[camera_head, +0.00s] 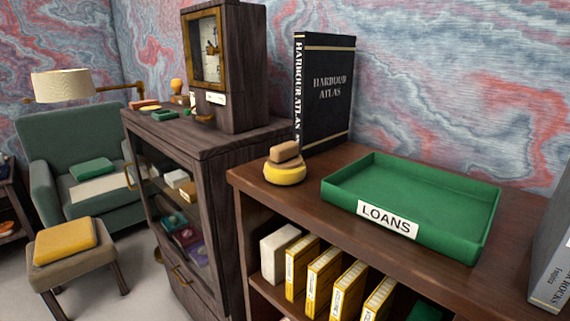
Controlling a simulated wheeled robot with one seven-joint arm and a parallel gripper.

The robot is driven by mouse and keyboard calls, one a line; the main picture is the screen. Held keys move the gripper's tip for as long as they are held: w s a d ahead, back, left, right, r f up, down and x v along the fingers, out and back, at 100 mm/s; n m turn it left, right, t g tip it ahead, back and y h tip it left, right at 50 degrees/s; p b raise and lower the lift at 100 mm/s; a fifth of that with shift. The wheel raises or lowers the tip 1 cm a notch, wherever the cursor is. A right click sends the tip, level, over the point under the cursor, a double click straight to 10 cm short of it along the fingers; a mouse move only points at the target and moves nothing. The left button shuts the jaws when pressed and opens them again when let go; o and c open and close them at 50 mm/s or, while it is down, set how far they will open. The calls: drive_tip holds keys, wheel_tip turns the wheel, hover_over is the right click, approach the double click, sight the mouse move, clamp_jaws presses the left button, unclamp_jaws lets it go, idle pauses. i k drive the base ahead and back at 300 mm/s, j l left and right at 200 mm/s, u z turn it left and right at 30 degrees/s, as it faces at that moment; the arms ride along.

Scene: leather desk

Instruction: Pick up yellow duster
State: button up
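A yellow folded, cloth-like pad (65,241) lies flat on a grey-green footstool (85,262) at the lower left. A smaller rounded yellow thing (285,174) sits on the brown bookcase top (255,183), near its left end. A brown block (286,152) rests on top of that yellow thing. I cannot tell for certain from this view which of the two is the yellow duster. My gripper is not in view.
A green tray (470,231) labelled LOANS stands right of the brown block. A dark upright HARBOUR ATLAS book (325,95) is behind. A dark glass-fronted cabinet (208,180) with a clock (235,65) stands left of the bookcase. A green armchair (50,150) is behind the footstool.

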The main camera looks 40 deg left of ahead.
sight(284, 166)
drive_tip(key=j+u, duration=0.3)
drive_tip(key=i+j+u, duration=0.25)
drive_tip(key=j, duration=0.2)
drive_tip(key=j+u, duration=0.3)
drive_tip(key=i+j+u, duration=0.3)
drive_tip(key=k+j, duration=0.05)
drive_tip(key=k, duration=0.05)
